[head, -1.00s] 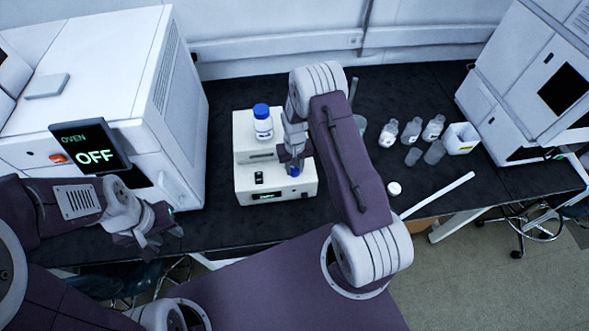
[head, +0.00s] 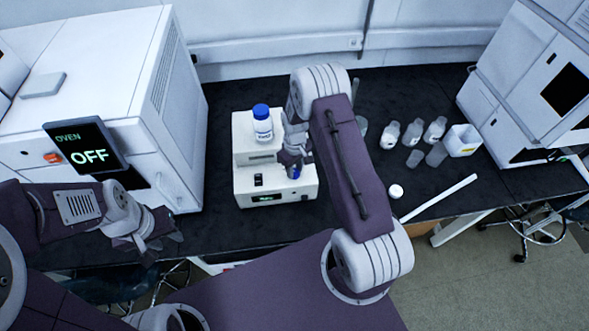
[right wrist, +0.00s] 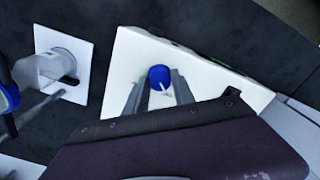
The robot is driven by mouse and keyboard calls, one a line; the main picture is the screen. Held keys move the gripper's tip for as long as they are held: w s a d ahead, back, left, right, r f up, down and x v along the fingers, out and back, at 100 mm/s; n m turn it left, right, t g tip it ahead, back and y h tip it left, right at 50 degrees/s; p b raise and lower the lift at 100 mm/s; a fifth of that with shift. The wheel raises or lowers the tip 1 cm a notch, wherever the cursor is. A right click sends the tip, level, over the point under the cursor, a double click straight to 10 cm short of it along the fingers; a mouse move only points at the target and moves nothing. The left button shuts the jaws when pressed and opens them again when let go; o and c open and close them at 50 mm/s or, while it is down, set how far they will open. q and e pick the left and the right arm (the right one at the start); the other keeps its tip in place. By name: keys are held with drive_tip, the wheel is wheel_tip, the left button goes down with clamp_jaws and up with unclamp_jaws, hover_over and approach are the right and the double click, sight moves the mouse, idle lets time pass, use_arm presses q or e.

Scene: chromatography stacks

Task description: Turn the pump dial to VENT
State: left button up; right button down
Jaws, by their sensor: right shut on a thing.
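The pump (head: 246,189) is a white box on the black bench, with a small green-lit display (head: 263,197) and a black switch (head: 258,180) on it. Its blue dial (head: 297,174) is at the right of the front part and is partly covered by my right gripper (head: 293,162). In the right wrist view the dial (right wrist: 159,73) shows a white pointer mark, and my right gripper's fingers (right wrist: 159,90) stand on both sides of it, shut on it. Dial lettering is not readable. My left gripper (head: 160,240) is empty, its fingers apart, near the bench's front edge below the oven.
A blue-capped bottle (head: 263,126) stands on the pump's back part. The oven (head: 125,80), its panel (head: 88,150) reading OFF, is at left.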

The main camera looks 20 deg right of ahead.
sight(295, 172)
idle(0.3)
drive_tip(key=c, duration=1.1)
unclamp_jaws()
drive_tip(key=shift+o, duration=0.2)
drive_tip(key=shift+r, duration=0.1)
wheel_tip(295, 172, up, 9)
drive_tip(key=b, duration=0.2)
drive_tip(key=shift+s, duration=0.1)
